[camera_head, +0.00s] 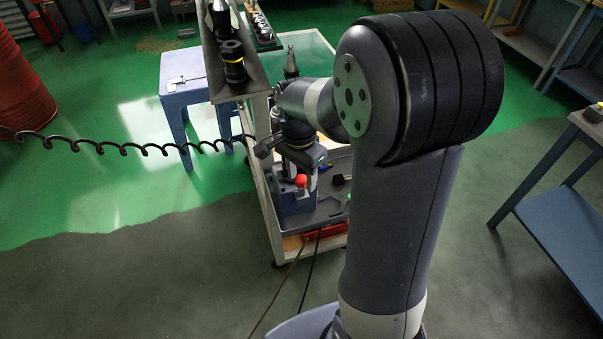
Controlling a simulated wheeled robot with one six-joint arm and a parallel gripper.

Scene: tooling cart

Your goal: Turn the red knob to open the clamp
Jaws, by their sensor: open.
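The red knob (301,181) shows small at the front of a blue-grey clamp block (296,203), which stands on the cart's grey tray. My gripper (300,170) points down just above and around the knob, with its jaws open. Whether a finger touches the knob cannot be told from this view. My wrist and the gripper body hide the upper and rear part of the clamp, and the state of its jaws is not visible.
The tooling cart (262,185) has a raised shelf with dark tool holders (233,62) at the upper left. Small dark parts (340,180) lie on the tray to the right. A blue stool (185,85) stands behind, and a coiled black cable (120,147) hangs at left.

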